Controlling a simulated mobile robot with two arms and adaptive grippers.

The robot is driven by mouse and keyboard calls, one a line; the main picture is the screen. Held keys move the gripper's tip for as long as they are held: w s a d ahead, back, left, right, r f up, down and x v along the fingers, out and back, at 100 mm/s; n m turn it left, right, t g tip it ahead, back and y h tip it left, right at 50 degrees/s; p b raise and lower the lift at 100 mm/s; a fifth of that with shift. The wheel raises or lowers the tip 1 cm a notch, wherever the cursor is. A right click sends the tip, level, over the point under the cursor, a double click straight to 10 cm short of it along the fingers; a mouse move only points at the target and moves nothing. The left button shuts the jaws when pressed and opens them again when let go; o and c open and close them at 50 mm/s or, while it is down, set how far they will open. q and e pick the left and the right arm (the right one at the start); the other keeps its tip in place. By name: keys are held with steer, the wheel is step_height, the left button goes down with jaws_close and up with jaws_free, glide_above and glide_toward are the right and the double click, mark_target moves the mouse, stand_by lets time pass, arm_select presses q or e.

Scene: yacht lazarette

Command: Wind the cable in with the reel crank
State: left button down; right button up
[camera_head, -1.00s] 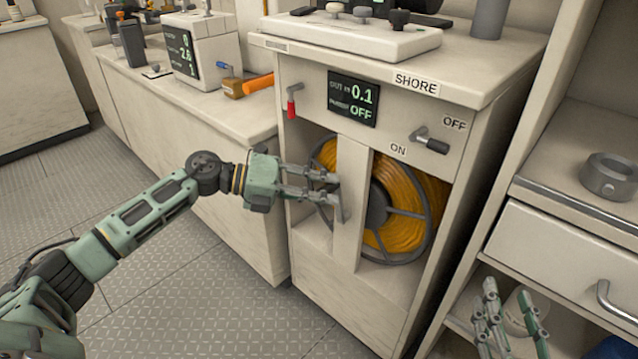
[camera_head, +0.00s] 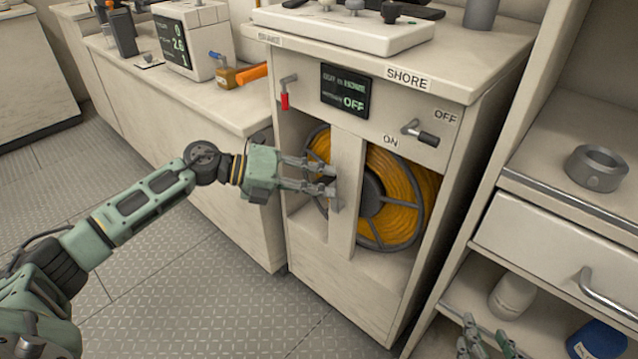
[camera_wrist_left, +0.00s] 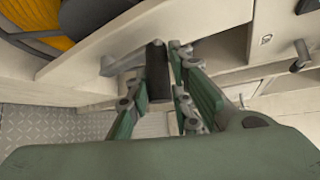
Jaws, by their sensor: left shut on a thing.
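The orange cable (camera_head: 404,208) is wound thickly on the dark reel (camera_head: 371,192) inside the cabinet, seen on both sides of a pale upright panel (camera_head: 346,185). My left gripper (camera_head: 333,180) is in front of this panel, at the crank. In the left wrist view its fingers close on the dark crank grip (camera_wrist_left: 157,72), with the grey crank arm (camera_wrist_left: 122,62) running off to the left. The fingers partly hide the crank in the head view. My right gripper (camera_head: 486,338) is at the bottom edge, partly cut off, with its visible fingertips apart and nothing between them.
A display (camera_head: 346,91) above the reel shows OFF on its lower line. A red-handled lever (camera_head: 286,93) and a black-handled ON/OFF switch (camera_head: 421,133) flank it. Shelves with a grey ring (camera_head: 597,168) and a drawer (camera_head: 560,250) stand right. Floor is clear at left.

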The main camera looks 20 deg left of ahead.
arm_select(q)
steer(key=c, duration=1.7)
jaws_free()
steer(key=shift+a+f, duration=0.1)
steer(key=shift+f, duration=0.25)
steer(key=shift+o, duration=0.6)
steer(key=shift+r, duration=0.1)
steer(key=shift+r, duration=0.1)
steer(key=v, duration=1.2)
